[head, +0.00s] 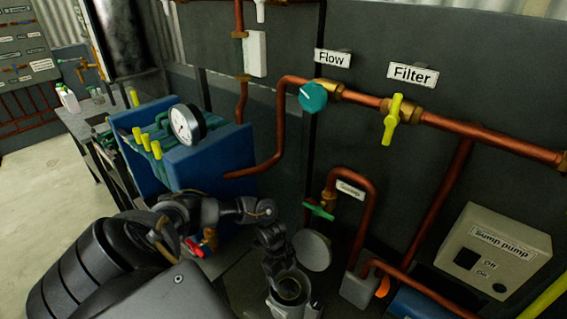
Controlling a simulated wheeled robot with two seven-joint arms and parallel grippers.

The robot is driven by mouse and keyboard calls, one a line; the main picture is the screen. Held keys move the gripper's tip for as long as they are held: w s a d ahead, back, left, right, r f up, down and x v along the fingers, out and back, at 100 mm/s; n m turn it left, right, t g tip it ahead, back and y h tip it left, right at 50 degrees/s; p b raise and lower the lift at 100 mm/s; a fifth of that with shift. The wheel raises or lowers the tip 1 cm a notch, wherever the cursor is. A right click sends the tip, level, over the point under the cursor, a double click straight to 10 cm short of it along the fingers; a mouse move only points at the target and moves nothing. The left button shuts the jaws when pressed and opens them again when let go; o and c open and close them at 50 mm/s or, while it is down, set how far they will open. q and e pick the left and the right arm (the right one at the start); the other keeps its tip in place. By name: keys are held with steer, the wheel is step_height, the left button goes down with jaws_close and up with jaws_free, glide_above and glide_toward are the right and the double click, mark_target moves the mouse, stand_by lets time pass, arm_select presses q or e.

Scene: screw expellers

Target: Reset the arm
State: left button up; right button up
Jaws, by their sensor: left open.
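My left arm comes in from the lower left, with a thick black ribbed part and thinner dark joints in front of the blue machine. Its gripper (260,212) is small and dark, open, with nothing seen between its fingers. It shows against the dark floor area to the right of the blue machine, left of the green-handled sump valve (319,211). The fingers are hard to tell from the dark links around them. My right gripper is not in view.
The blue machine (210,158) carries a round gauge (187,124). Copper pipes (355,97) cross the wall with a teal flow knob (313,97) and a yellow filter valve (392,120). A sump pump box (480,250) stands at right. Bare floor (38,195) lies at left.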

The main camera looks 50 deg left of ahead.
arm_select(q)
steer(key=shift+w+r+p, duration=0.1)
steer(key=shift+r+p, duration=0.2)
steer(key=shift+r, duration=0.55)
steer(key=shift+a, duration=0.1)
